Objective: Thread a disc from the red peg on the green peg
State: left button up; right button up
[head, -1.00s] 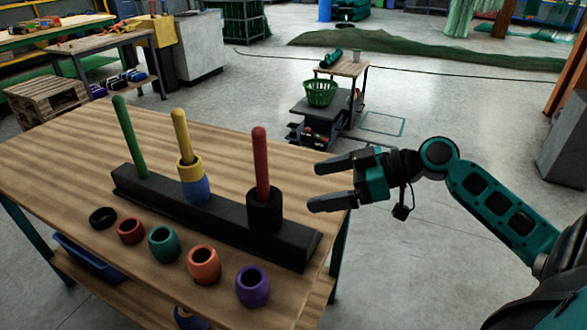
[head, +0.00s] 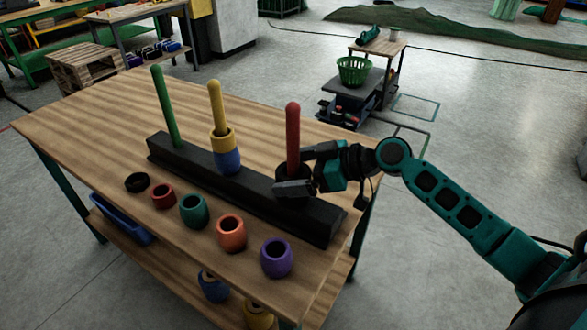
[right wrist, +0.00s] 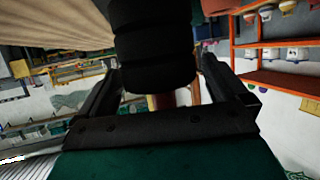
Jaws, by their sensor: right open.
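The red peg (head: 292,135) stands near the right end of a black base (head: 325,222), with black discs (right wrist: 151,45) stacked low on it. The green peg (head: 165,105) stands bare at the base's left end. My right gripper (head: 291,171) is open at the red peg, its fingers on either side of the black discs. In the right wrist view the discs sit between the spread fingers, with a bit of red peg beside them. The gripper partly hides the discs in the head view. My left gripper is not in view.
The yellow peg (head: 216,103) between them carries yellow (head: 222,139) and blue (head: 227,162) rings. A black ring (head: 137,182) and red, teal, orange and purple (head: 276,257) rings lie along the table's (head: 100,125) front. The tabletop behind the base is clear.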

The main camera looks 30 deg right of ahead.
aim_at(293, 133)
jog(key=shift+w+a+f, duration=0.1)
jog(key=shift+w+a, duration=0.05)
jog(key=c, duration=1)
jog(key=shift+r+p, duration=3.05)
jog(key=shift+r, duration=1.35)
jog(key=shift+c, duration=0.2)
jog(key=shift+r, duration=5.2)
